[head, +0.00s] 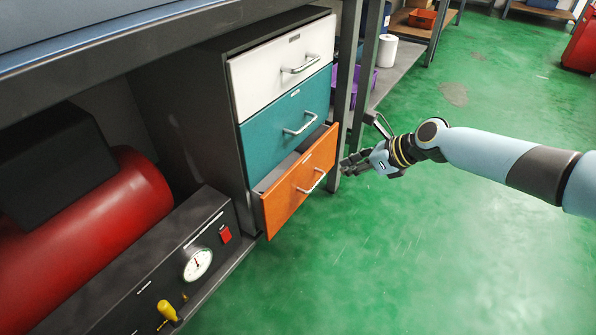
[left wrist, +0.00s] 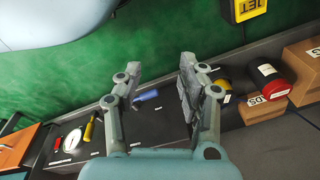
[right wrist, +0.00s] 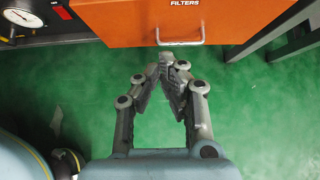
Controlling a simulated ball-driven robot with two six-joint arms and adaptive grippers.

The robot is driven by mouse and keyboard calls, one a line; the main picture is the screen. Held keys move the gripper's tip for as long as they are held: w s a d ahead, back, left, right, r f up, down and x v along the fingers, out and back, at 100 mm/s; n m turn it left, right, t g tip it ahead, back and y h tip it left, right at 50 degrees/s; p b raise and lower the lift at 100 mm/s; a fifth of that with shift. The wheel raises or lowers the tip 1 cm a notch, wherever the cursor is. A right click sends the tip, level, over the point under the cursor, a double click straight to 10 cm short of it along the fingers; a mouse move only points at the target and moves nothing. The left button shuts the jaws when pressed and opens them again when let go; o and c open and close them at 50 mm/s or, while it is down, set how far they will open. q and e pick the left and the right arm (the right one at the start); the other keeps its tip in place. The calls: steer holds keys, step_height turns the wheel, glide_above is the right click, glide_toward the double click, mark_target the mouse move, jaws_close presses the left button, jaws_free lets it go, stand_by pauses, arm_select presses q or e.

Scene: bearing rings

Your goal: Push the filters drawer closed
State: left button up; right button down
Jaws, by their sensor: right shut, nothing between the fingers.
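The filters drawer (head: 285,203) is the orange bottom drawer of a dark cabinet. It stands partly pulled out, with a gap showing behind its front. In the right wrist view its orange front (right wrist: 120,22) carries the label FILTERS and a silver bar handle (right wrist: 180,43). My right gripper (head: 346,166) is shut and empty, in front of the drawer on its right side. In the right wrist view its fingertips (right wrist: 166,60) point at the handle; I cannot tell whether they touch it. My left gripper (left wrist: 155,68) is open and empty, away from the drawer.
A white drawer (head: 284,66) and a teal drawer (head: 285,115) above are shut. A table leg (head: 347,90) stands right of the cabinet. A gauge panel (head: 160,275) and red tank (head: 90,225) lie to the left. The green floor (head: 400,270) in front is clear.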

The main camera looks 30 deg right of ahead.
mark_target(296, 163)
arm_select(q)
steer(key=w+d+r+t+h+b, duration=0.1)
steer(key=w+d+t+b, duration=0.1)
steer(key=w+t+b, duration=0.3)
steer(key=shift+w+d+r+b, duration=0.35)
steer(key=shift+w+b, duration=0.45)
steer(key=shift+b, duration=0.5)
arm_select(e)
steer(key=shift+w+a+r+x, duration=0.1)
steer(key=shift+w+r+x, duration=0.25)
steer(key=shift+x, duration=1.7)
steer(key=shift+w+a+r+x, duration=0.15)
steer(key=shift+w+r+x, duration=0.15)
steer(key=shift+x, duration=1.75)
steer(key=shift+w+a+r+x, duration=0.1)
steer(key=shift+w+r+x, duration=0.25)
steer(key=shift+x, duration=1.7)
arm_select(q)
steer(key=shift+s+r, duration=0.1)
steer(key=shift+r, duration=0.4)
arm_select(e)
steer(key=shift+w+a, duration=0.3)
steer(key=shift+w, duration=0.4)
steer(key=shift+w+a, duration=0.3)
steer(key=shift+w, duration=0.35)
steer(key=shift+w+a, duration=0.25)
steer(key=shift+w, duration=0.45)
steer(key=shift+r, duration=0.1)
arm_select(q)
steer(key=shift+p, duration=0.3)
